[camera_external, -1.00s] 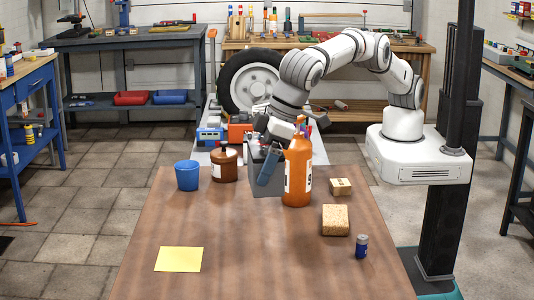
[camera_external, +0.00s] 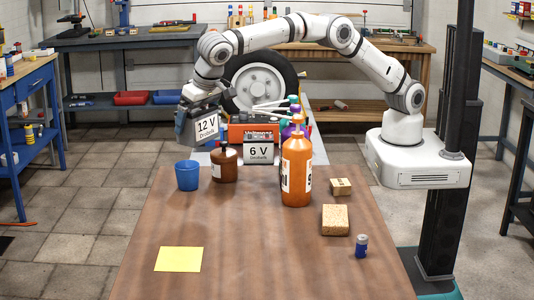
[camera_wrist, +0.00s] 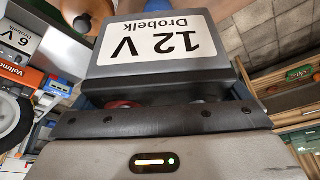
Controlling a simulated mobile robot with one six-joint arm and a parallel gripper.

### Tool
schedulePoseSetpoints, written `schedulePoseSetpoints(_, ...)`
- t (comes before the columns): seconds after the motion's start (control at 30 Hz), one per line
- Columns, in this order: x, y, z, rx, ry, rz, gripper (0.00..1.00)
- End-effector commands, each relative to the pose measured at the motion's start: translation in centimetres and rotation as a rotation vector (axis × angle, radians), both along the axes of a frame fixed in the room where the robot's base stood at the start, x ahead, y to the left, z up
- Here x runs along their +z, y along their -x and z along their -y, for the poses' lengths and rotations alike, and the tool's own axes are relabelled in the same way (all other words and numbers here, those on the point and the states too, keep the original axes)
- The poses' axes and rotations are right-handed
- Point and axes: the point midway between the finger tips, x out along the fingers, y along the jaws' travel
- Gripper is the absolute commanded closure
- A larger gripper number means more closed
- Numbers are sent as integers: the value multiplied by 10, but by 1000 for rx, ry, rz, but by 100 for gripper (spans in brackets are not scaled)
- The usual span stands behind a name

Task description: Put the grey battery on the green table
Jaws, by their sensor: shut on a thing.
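My gripper (camera_external: 190,112) is shut on a dark grey battery (camera_external: 206,127) with a white "12 V Drobelk" label. It holds the battery in the air, slightly tilted, above and behind the blue cup. In the wrist view the battery (camera_wrist: 160,62) fills the upper middle, its label upside down. A second grey battery (camera_external: 259,152), labelled "6 V Drobelk", stands behind the brown table; it also shows in the wrist view (camera_wrist: 22,38). I cannot make out a green table for certain.
The brown table (camera_external: 250,255) holds a blue cup (camera_external: 187,175), a brown jar (camera_external: 224,166), an orange bottle (camera_external: 297,175), two tan blocks, a small blue can and a yellow sheet. A blue workbench (camera_external: 30,75) stands left. The brown table's front middle is clear.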

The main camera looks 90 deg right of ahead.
Motion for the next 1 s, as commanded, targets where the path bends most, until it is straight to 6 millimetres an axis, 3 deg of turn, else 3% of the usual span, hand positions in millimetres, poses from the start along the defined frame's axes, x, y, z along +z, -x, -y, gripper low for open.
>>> schedulePoseSetpoints(0.03,2,-8,27,-57,-1,3,63)
schedulePoseSetpoints(0.3,2,-28,151,-343,1,5,63)
schedulePoseSetpoints(0.6,2,-24,279,-645,10,8,63)
schedulePoseSetpoints(0.8,2,-14,335,-782,15,11,63)
schedulePoseSetpoints(1.0,2,-4,373,-876,20,15,63)
